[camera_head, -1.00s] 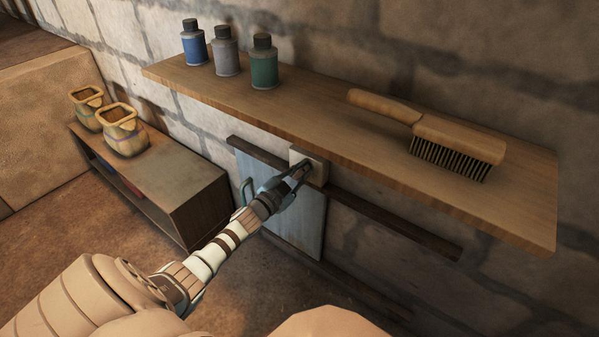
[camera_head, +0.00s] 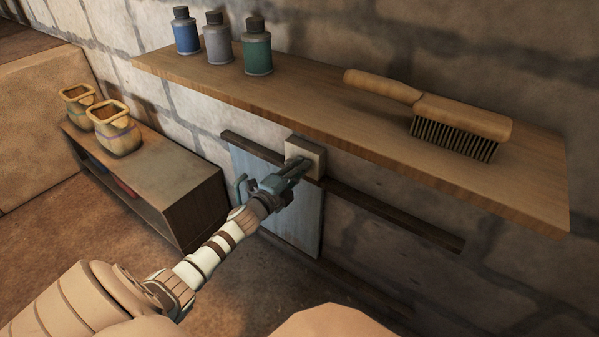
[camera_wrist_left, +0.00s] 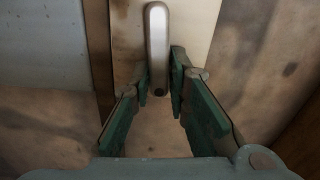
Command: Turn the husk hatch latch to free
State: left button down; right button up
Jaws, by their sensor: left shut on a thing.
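The hatch is a blue-grey panel (camera_head: 305,225) low on the stone wall, with a curved handle (camera_head: 241,188) at its left side. The latch has a cream square plate (camera_head: 317,151) at the hatch's upper right corner. In the left wrist view, its rounded metal lever (camera_wrist_left: 157,40) stands upright in the picture against the plate (camera_wrist_left: 190,35). My left gripper (camera_head: 302,165) is at the plate, shut on the lever. Its fingers (camera_wrist_left: 157,72) lie on either side of the lever's lower end. In the head view the fingers mostly hide the lever. My right gripper is not in view.
A wooden shelf (camera_head: 350,125) juts out just above the latch, holding three bottles (camera_head: 257,50) and a brush (camera_head: 460,125). Dark rails (camera_head: 400,218) run along the wall below it. A low cabinet (camera_head: 190,185) with two pots (camera_head: 117,130) stands at left.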

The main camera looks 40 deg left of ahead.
pick_arm(q)
jog(key=shift+s+f+m, duration=0.1)
jog(key=shift+f+m, duration=0.35)
jog(key=shift+m, duration=0.05)
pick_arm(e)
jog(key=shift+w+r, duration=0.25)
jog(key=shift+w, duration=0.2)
pick_arm(q)
jog(key=c, duration=1.7)
grip_release()
jog(key=shift+o, duration=0.6)
jog(key=shift+r, duration=0.15)
